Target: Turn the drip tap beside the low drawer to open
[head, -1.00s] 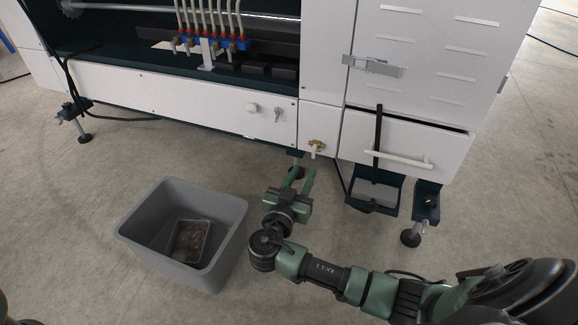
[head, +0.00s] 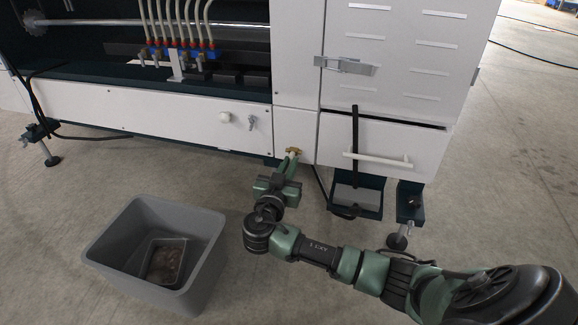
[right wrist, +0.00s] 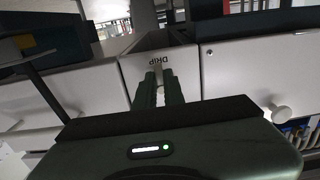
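The drip tap (head: 293,151) is a small brass tap on a white panel of the machine, just left of the low drawer (head: 385,148). My right gripper (head: 289,160) reaches up to it from below. Its two green fingers (right wrist: 161,88) stand close together and look shut on the tap, which they mostly cover in the right wrist view. A DRIP label (right wrist: 150,62) shows on the panel beyond the fingertips. The tap handle's exact angle is hard to tell. My left gripper is out of view.
A grey bin (head: 160,250) with a small tray inside stands on the floor at left. A black strap (head: 354,150) hangs in front of the drawer beside its white handle (head: 377,160). A white knob (head: 224,117) is on the long panel. Machine feet stand below.

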